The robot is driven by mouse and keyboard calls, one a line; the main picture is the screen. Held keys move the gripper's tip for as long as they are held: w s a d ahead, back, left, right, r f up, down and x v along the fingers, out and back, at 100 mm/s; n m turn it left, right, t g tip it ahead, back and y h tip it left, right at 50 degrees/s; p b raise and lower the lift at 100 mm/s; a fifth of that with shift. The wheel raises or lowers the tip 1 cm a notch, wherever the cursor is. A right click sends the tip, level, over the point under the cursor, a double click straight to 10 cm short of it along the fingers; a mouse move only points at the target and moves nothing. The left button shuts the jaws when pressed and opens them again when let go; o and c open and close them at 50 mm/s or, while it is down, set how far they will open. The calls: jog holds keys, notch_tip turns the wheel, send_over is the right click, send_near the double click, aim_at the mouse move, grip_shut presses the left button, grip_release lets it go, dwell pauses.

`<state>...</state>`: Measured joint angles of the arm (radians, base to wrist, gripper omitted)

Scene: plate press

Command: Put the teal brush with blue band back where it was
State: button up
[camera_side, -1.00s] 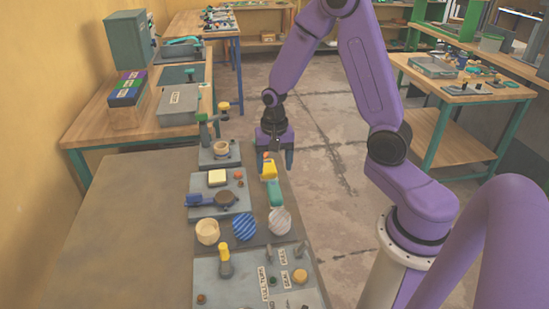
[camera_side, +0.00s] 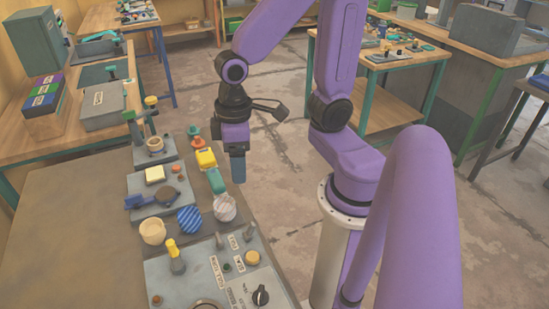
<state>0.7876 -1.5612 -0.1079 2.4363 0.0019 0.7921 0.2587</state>
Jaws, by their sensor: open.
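A teal piece with a yellow block-like part (camera_side: 212,172) is at the right edge of the bench, behind the striped round pieces; I cannot make out a blue band on it. My gripper (camera_side: 238,176) is open, pointing down just right of this piece, with nothing seen between the fingers. One grey-blue finger shows clearly; the other is hidden or overlapped. I cannot tell whether the finger touches the piece. A blue-handled tool with a brown round end (camera_side: 166,194) lies on a grey plate to the left.
A blue-striped disc (camera_side: 189,220), a white-striped disc (camera_side: 224,208) and a cream cup (camera_side: 153,231) stand in front. A grey panel (camera_side: 190,277) with knobs and a yellow-topped post is nearer. Bare bench lies left; open floor lies right.

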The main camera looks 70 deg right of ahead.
jog(key=s+r+n, duration=0.2)
jog(key=s+n, duration=0.4)
jog(key=s, duration=0.2)
jog(key=shift+s+r+n, duration=0.15)
jog(key=shift+n, duration=0.25)
